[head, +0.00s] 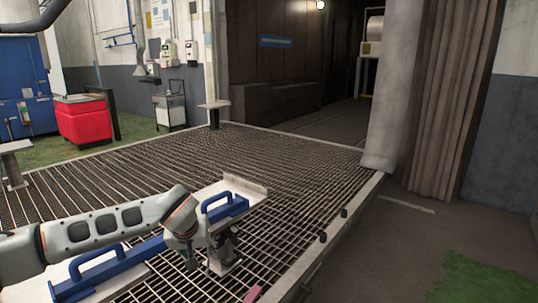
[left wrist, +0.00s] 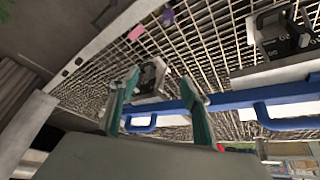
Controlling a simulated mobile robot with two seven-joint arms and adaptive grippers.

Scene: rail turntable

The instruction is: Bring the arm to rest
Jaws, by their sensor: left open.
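My left arm comes in from the left in the head view and reaches over a blue bar with handles (head: 155,247). The left gripper's fingers are hard to make out there. In the left wrist view my left gripper (left wrist: 161,78) has its two teal fingers spread apart, with nothing gripped between them. The blue bar (left wrist: 240,98) and its loop handles cross behind the fingers; I cannot tell whether they touch. My right gripper is not in view.
The bar lies along pale plates above a metal grating (head: 110,180). A dark fixture (head: 225,252) stands under the bar. A pink piece (head: 253,294) lies near the grating's front edge. A red bin (head: 84,122) stands at the back left. The grating's far middle is clear.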

